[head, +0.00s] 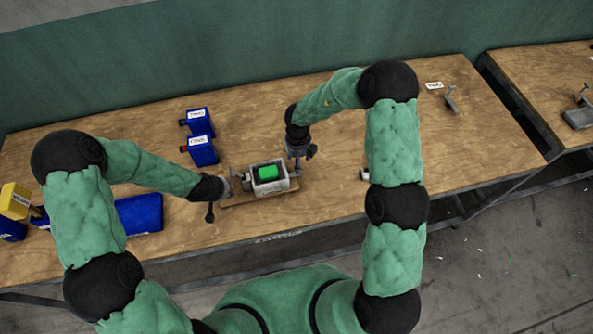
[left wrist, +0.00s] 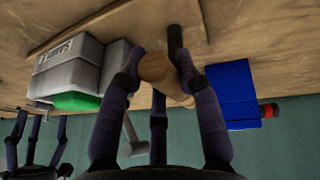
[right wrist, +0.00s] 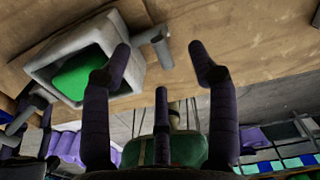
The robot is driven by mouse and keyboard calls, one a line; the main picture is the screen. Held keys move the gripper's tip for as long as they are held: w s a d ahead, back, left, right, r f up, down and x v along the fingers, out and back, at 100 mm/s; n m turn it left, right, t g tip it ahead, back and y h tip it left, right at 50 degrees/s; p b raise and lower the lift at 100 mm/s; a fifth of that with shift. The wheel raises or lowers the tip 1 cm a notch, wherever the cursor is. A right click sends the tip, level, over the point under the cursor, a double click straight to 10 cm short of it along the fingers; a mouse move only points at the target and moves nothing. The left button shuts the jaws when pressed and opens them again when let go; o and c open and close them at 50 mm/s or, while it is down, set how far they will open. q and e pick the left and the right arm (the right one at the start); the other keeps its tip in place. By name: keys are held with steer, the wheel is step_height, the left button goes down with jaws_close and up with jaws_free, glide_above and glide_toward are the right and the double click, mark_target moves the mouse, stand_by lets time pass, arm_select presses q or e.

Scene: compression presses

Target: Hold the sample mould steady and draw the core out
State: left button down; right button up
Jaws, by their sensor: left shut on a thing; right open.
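The sample mould (head: 283,187) is an open grey box on a wooden board (head: 232,199) near the table's front. A green core (head: 268,172) lies inside it; both also show in the right wrist view, the mould (right wrist: 45,70) and the core (right wrist: 82,76). My left gripper (head: 219,189) is at the mould's left side. In the left wrist view its fingers are shut on a round wooden handle (left wrist: 155,67). My right gripper (head: 302,152) is open and empty beside the mould's right end.
Two blue containers (head: 196,122) (head: 203,152) stand behind the mould. A blue box (head: 141,213) lies to the left, with a yellow box (head: 14,199) farther left. A small metal tool (head: 451,101) and white label (head: 434,85) lie right. The table's right part is mostly clear.

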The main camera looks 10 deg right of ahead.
steer(key=shift+f, duration=2.75)
steer(key=c, duration=1.2)
jaws_close()
steer(key=shift+w+r, duration=0.1)
steer(key=shift+w, duration=0.05)
